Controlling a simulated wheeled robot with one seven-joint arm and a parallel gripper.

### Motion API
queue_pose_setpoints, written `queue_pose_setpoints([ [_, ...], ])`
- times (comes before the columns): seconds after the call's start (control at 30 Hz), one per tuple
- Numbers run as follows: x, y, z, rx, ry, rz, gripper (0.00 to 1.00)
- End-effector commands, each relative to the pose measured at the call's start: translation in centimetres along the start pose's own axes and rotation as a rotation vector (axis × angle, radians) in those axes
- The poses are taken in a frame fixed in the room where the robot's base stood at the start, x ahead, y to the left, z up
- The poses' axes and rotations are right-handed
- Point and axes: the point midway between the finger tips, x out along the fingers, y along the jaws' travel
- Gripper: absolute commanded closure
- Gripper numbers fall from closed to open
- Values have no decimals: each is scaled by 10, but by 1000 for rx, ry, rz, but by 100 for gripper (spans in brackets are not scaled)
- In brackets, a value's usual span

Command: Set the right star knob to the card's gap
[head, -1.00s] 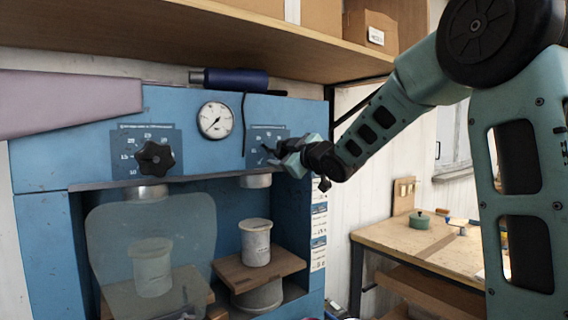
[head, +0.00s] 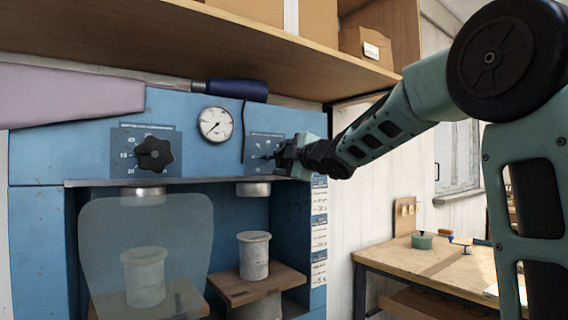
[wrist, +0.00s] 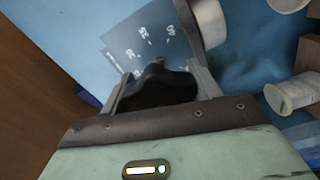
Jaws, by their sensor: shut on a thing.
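My gripper (head: 287,155) is at the right dial plate of the blue press. In the wrist view, its two fingers (wrist: 158,88) are shut on the black right star knob (wrist: 158,82), one on each side. In the head view that knob is mostly hidden behind my gripper. The right scale plate (head: 262,142) shows partly; in the wrist view its white marks (wrist: 143,42) are turned, and I cannot tell the pointer's setting. The left star knob (head: 154,154) is free on its own plate. A card strip (head: 319,225) with small drawings hangs on the press's right edge, too small to read.
A round gauge (head: 215,124) sits between the two plates. A clear guard (head: 146,245) covers the left bay. A pale spool-shaped block (head: 254,256) stands on a wooden board in the right bay. A shelf (head: 300,50) hangs above; a workbench (head: 420,262) stands at right.

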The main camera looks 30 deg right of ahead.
Motion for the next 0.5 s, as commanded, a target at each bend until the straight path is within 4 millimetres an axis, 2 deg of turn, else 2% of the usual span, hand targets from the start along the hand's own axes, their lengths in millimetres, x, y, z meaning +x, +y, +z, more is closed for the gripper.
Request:
queue_pose_setpoints([
  [0.4, 0, -1, 1, -8, -2, -3, 61],
  [0.43, 0, -1, 1, -7, -2, -3, 32],
  [0.5, 0, -1, 1, -7, -2, -2, 16],
])
